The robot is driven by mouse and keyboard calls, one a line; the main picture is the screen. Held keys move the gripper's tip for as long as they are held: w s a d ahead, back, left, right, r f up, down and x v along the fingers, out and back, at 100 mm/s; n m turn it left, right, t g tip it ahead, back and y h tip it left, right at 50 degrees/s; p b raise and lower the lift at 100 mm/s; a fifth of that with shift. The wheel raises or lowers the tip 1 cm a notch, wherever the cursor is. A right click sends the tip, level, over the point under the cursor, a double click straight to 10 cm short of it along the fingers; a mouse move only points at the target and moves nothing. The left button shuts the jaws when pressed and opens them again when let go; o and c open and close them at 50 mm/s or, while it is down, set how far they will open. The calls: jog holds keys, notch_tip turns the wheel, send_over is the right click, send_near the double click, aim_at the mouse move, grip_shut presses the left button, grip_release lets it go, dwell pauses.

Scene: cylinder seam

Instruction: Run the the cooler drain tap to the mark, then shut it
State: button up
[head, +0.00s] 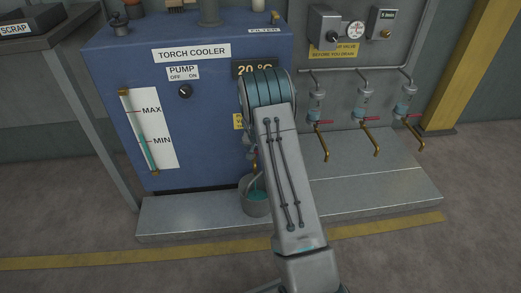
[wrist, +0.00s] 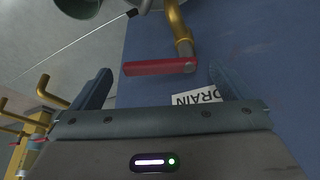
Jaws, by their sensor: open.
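The drain tap has a red lever (wrist: 160,68) on a brass pipe (wrist: 178,28). In the wrist view the lever lies crosswise to the pipe. My gripper (wrist: 161,80) is open, its fingertips on either side of the lever, not closed on it. A DRAIN label (wrist: 198,98) shows inverted beside the right finger. In the head view the blue torch cooler (head: 215,105) carries a level gauge (head: 145,128); its teal column tops out near MIN, well below MAX. A bucket (head: 254,207) with teal liquid stands below the tap.
Several other red-handled taps stand at the right, such as this one (head: 323,123), above the grey step (head: 200,212). A wall box (head: 325,25) hangs above them. A scrap bench (head: 50,38) stands at the left. The floor in front is clear.

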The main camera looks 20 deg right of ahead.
jog(key=p+v, duration=0.4)
jog(key=v, duration=0.9)
jog(key=shift+r, duration=0.2)
jog(key=shift+s, duration=0.1)
dwell(6.2)
